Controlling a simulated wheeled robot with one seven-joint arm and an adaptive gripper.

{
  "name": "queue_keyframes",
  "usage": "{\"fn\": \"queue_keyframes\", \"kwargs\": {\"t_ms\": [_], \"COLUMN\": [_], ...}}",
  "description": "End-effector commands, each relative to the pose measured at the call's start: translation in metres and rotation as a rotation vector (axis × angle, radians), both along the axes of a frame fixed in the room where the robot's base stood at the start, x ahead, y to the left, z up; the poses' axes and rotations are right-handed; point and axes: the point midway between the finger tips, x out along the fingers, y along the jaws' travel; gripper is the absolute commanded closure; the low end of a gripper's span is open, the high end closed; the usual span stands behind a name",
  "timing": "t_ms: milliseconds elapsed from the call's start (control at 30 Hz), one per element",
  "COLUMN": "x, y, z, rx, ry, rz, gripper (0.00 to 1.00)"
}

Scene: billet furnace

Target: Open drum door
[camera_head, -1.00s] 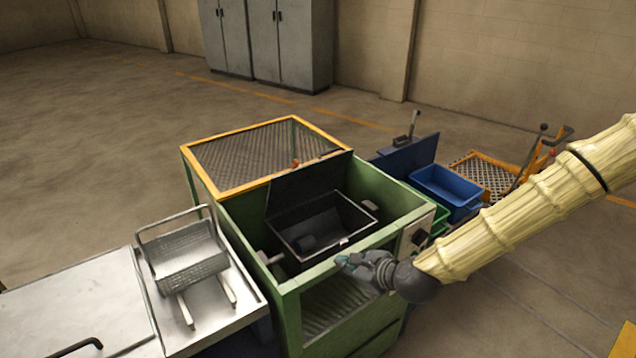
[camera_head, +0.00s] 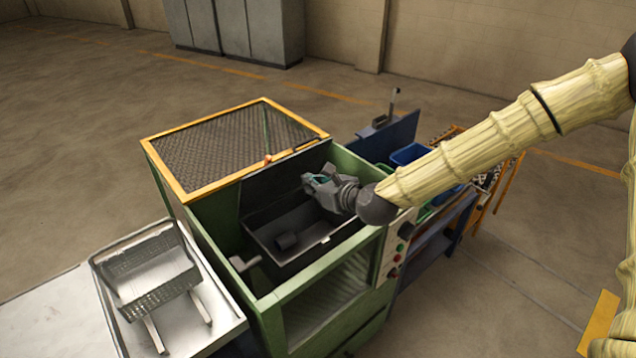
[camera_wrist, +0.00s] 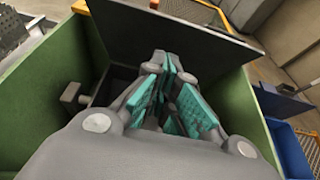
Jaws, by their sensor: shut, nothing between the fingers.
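The drum (camera_head: 286,240) is a dark open box inside the green machine (camera_head: 283,303). A dark flat panel, the drum door (camera_head: 262,186), stands raised at its back edge; it fills the top of the wrist view (camera_wrist: 185,45). My gripper (camera_head: 312,182) is above the right part of the drum, in front of the raised door. Its teal-padded fingers (camera_wrist: 174,95) are shut and empty. Whether a fingertip touches the door cannot be told.
A wire basket (camera_head: 150,270) sits on the metal table at left. A control panel (camera_head: 397,245) is at the machine's right front. Blue bins (camera_head: 411,155) stand at right, with open floor in front.

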Motion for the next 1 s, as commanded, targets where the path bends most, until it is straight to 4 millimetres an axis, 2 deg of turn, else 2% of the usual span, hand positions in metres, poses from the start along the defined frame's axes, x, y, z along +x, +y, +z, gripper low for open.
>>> {"fn": "queue_keyframes", "kwargs": {"t_ms": [367, 700, 1000], "x": [0.035, 0.059, 0.066], "y": [0.027, 0.044, 0.048], "z": [-0.016, -0.004, -0.002], "rx": [-0.003, -0.001, 0.000], "ry": [0.001, 0.000, 0.001], "rz": [0.004, 0.003, 0.002], "gripper": [1.00, 1.00, 1.00]}}
